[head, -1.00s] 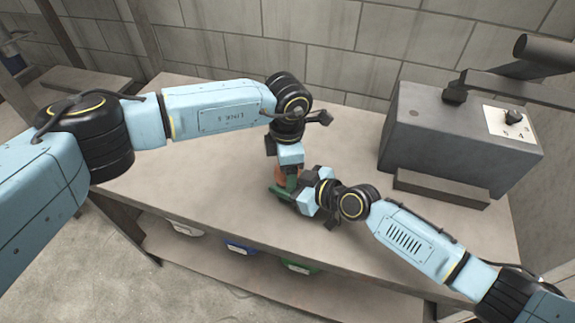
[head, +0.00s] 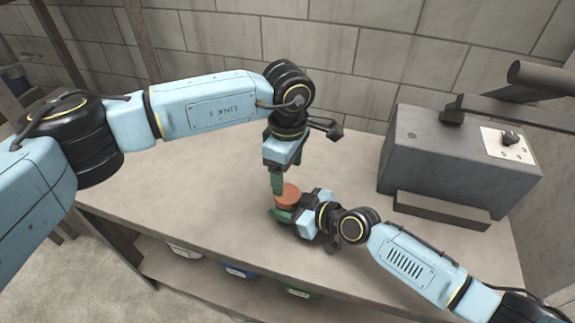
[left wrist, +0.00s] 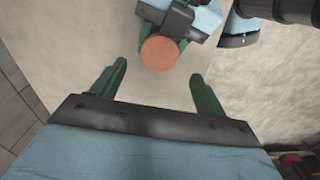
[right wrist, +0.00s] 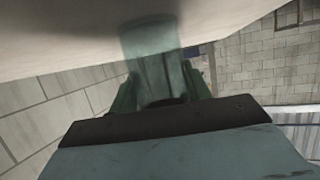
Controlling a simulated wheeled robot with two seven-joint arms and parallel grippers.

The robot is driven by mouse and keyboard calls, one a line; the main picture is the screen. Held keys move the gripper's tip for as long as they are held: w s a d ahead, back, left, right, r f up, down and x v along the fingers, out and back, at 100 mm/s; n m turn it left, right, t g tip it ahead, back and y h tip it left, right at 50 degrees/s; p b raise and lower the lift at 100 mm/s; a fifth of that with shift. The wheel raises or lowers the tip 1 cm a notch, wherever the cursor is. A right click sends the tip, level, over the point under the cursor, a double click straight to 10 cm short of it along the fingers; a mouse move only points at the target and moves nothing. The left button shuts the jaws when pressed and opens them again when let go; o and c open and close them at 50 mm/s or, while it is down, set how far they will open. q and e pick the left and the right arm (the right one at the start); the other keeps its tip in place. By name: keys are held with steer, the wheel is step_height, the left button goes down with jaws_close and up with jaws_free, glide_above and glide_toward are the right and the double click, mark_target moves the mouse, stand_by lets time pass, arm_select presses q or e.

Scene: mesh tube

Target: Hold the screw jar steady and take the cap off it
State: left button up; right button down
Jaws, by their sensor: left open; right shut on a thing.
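The screw jar's orange-brown round cap (head: 287,195) sits at the top of the jar, held by my right gripper (head: 284,210). In the right wrist view the jar (right wrist: 152,60) is a translucent greenish cylinder between the shut fingers; its cap is hidden there. My left gripper (head: 286,178) is open, pointing down just above the cap. In the left wrist view the cap (left wrist: 159,53) shows as a full disc beyond the gap between the spread green fingers, touching neither. Whether the cap is loose on its thread I cannot tell.
The bench top (head: 180,195) is mostly clear around the grippers. A grey machine box (head: 455,150) with a dial plate and dark bar stands at the right. A block wall (head: 330,60) runs behind. Bins (head: 240,270) sit on a shelf below the front edge.

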mark_target(287, 194)
arm_select(q)
steer(key=m, duration=0.1)
steer(key=r+m, duration=0.1)
steer(key=shift+m, duration=0.4)
steer(key=shift+f, duration=0.2)
step_height(287, 194, down, 8)
steer(key=shift+r, duration=0.2)
steer(key=c, duration=1)
steer(key=n, duration=0.6)
